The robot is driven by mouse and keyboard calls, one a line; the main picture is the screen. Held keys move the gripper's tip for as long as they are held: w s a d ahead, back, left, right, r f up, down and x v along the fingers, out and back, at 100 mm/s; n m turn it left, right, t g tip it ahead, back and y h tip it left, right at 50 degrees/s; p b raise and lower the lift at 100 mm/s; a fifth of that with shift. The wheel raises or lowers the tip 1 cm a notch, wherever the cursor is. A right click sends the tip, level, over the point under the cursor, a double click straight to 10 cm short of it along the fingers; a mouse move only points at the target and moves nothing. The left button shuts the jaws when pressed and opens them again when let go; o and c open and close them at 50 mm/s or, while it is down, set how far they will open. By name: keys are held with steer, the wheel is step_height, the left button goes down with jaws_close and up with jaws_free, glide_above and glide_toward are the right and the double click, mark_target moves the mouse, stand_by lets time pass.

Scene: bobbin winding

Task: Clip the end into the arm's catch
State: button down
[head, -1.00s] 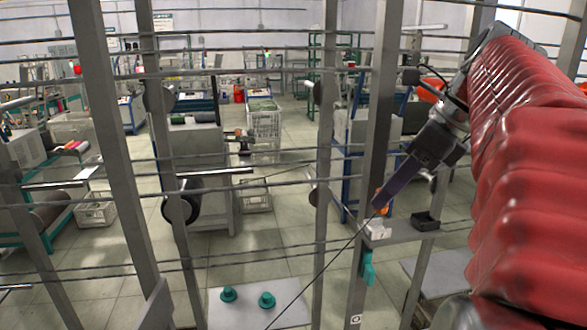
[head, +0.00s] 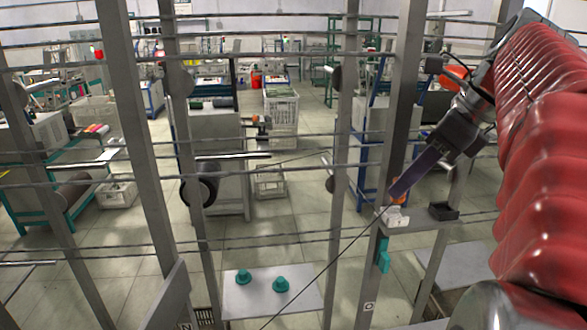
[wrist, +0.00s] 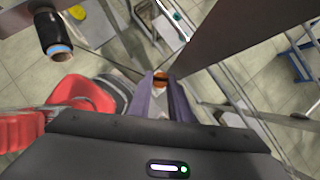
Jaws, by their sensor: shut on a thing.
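My gripper (head: 390,200) is shut, its long purple-grey fingers pointing down and left. A thin dark yarn (head: 327,269) runs from its tips down and left past the bottom edge. The held end is hidden between the fingers. A small white piece (head: 397,216), possibly the catch, sits on a grey bracket just below the fingertips; whether they touch, I cannot tell. An orange part (head: 399,188) shows right behind the fingers. In the wrist view my gripper (wrist: 162,78) has an orange part (wrist: 160,80) and something pale showing between and beyond its fingers.
Grey upright posts (head: 395,110) and thin horizontal rods stand close around the gripper. A black tray (head: 443,211) sits right of the white piece, and a teal part (head: 384,255) hangs below. Two teal knobs (head: 280,285) stand on a pale plate.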

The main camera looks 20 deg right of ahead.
mark_target(404, 197)
steer(key=shift+f, duration=1.85)
steer(key=c, duration=1.5)
jaws_free()
steer(key=shift+c, duration=0.2)
steer(key=v, duration=1.3)
steer(key=shift+s+d+r, duration=0.2)
steer(key=shift+r, duration=0.1)
